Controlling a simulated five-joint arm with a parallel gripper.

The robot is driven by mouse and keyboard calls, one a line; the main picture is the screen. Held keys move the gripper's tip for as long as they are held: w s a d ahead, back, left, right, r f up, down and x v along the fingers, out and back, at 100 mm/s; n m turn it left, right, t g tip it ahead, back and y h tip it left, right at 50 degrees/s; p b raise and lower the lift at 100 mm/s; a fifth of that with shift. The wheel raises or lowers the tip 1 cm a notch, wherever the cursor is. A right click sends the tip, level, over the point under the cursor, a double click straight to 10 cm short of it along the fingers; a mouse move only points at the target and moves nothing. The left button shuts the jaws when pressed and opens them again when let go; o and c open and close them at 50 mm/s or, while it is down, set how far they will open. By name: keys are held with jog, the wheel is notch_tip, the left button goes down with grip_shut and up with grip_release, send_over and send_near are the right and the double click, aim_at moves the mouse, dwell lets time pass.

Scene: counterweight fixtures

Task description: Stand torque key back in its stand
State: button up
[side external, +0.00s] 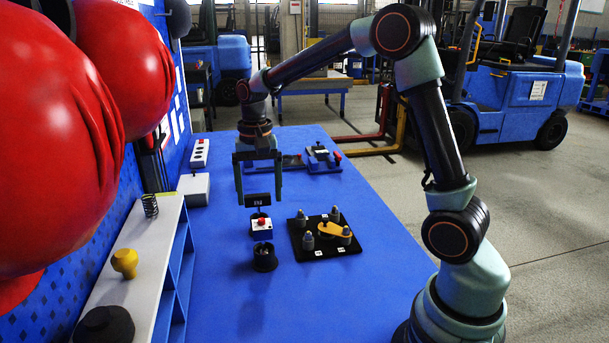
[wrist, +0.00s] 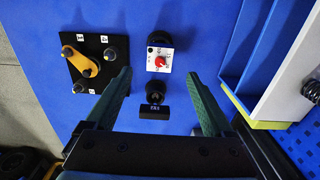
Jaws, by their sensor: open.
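The torque key seems to be the black T-shaped piece (side external: 258,200) with a small white label on its crossbar. It looks upright, its lower end at a dark round holder behind the white box with a red knob (side external: 262,226). It also shows in the wrist view (wrist: 155,112). My gripper (side external: 259,204) is open, its fingers on either side of the key, apart from it. A round black cup (side external: 264,257), possibly the stand, sits on the near side of the box.
A black plate (side external: 320,252) with grey pegs and a yellow lever lies to the right. A pale shelf (side external: 135,270) with a spring and yellow knob runs along the left. Red rounded shapes (side external: 50,130) hang at the upper left. The blue table front is clear.

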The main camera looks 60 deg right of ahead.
notch_tip(320, 180, up, 2)
jog(key=shift+r, duration=0.1)
jog(key=s+a+r+n+t, duration=0.2)
jog(key=s+n, duration=0.2)
jog(key=s, duration=0.3)
jog(key=s+a+r+n+t, duration=0.3)
jog(key=s+n, duration=0.2)
jog(key=s, duration=0.2)
jog(key=shift+s+a+t, duration=0.2)
jog(key=shift+t, duration=0.1)
dwell(0.7)
